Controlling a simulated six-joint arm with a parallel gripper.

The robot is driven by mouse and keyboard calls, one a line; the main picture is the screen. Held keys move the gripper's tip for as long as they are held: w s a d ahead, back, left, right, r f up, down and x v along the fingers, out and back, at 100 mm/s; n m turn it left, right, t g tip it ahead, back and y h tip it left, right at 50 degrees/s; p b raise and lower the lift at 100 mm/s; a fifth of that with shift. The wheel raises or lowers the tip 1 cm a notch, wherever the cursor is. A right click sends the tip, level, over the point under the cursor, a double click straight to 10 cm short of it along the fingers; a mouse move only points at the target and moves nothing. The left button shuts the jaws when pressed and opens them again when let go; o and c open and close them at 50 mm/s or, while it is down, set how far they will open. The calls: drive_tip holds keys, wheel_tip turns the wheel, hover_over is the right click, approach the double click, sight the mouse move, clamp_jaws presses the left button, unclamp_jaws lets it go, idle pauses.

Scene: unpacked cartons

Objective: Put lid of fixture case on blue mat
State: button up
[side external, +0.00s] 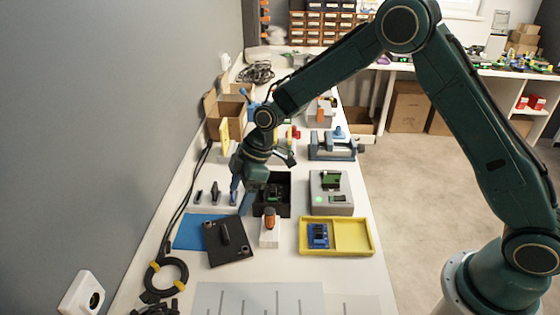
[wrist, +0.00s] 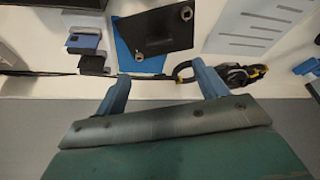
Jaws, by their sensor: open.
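The lid of the fixture case (side external: 237,249) is a black square plate with an upright black handle. It lies over the right part of the blue mat (side external: 190,233), with its right part beyond the mat's edge; I cannot tell if it lies fully flat. In the wrist view the dark lid (wrist: 155,38) covers much of the mat (wrist: 124,50). The open black fixture case (side external: 286,208) holds a green board, behind and right of the lid. My gripper (side external: 243,192) is open and empty, above the bench behind the lid; its fingers (wrist: 162,87) are apart.
An orange-topped tool in a white block (side external: 269,239) stands right of the lid. A yellow tray (side external: 352,236) is farther right. A black cable coil (side external: 167,273) lies front left. Small dark parts stand left of my gripper. A grey panel (side external: 258,299) lies in front.

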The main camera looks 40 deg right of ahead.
drive_tip(key=s+d+r+m+t+h, duration=0.1)
drive_tip(key=s+d+r+m, duration=0.1)
drive_tip(key=s+d+r, duration=0.3)
drive_tip(key=s+d+r+m, duration=0.2)
drive_tip(key=s+r, duration=0.2)
drive_tip(key=r, duration=0.4)
drive_tip(key=s+d+r+m+t+h, duration=0.1)
drive_tip(key=s+d+r+m, duration=0.1)
drive_tip(key=s+d+r, duration=0.3)
drive_tip(key=s+d+r+m+t+h, duration=0.1)
drive_tip(key=s+d+r+m, duration=0.1)
drive_tip(key=s, duration=0.7)
drive_tip(key=s+d+r+m+h, duration=0.1)
drive_tip(key=s+m, duration=0.4)
drive_tip(key=s, duration=0.5)
drive_tip(key=shift+s+d+r+t, duration=0.35)
drive_tip(key=shift+d+r, duration=0.5)
drive_tip(key=shift+d, duration=0.4)
